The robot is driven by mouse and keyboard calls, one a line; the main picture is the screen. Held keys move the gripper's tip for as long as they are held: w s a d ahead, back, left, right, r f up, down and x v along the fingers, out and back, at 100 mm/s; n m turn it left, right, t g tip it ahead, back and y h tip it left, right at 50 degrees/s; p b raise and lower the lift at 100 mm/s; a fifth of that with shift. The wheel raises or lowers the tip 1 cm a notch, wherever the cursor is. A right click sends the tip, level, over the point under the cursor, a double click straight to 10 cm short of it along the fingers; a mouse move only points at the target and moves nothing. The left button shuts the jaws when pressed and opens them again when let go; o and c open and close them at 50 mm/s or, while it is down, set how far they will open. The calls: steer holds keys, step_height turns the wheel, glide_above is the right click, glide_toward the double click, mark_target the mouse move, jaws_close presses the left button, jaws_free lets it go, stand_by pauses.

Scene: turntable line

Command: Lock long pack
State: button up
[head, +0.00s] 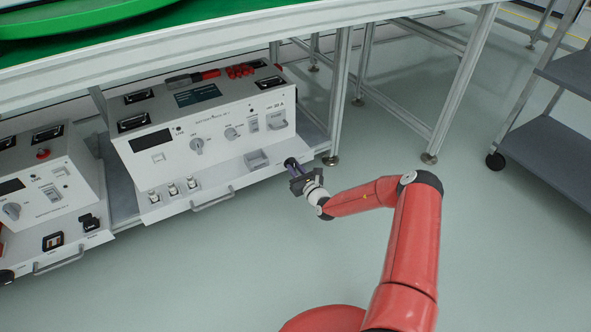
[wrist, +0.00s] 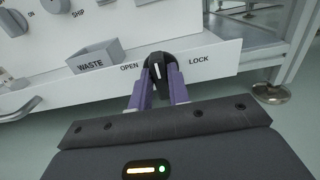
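A black knob (wrist: 157,66) with a white mark sits on the low front ledge of the white console, between the printed words OPEN and LOCK. Its white mark points roughly upward in the wrist view, between the two words. My gripper (wrist: 160,76) has its purple fingers on either side of the knob, very close to it. I cannot tell whether they press on it. In the head view my gripper (head: 293,164) is at the right end of the ledge and hides the knob. No long pack can be made out.
A small grey WASTE bin (wrist: 92,58) is on the ledge left of the knob. The white console (head: 205,135) stands under a table, with a second console (head: 45,185) to its left. Table legs (head: 340,90) rise close to the right. The floor in front is clear.

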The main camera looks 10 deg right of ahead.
jaws_close()
steer(key=shift+m, duration=0.3)
steer(key=m+p, duration=0.1)
steer(key=m, duration=0.1)
steer(key=shift+d+r+m+p, duration=0.1)
steer(key=shift+m+p, duration=0.2)
steer(key=shift+p, duration=0.1)
steer(key=m, duration=0.5)
steer(key=m+p, duration=0.1)
steer(key=m, duration=0.8)
steer(key=shift+d+f+m, duration=0.2)
steer(key=shift+f+m, duration=0.1)
steer(key=shift+f, duration=0.1)
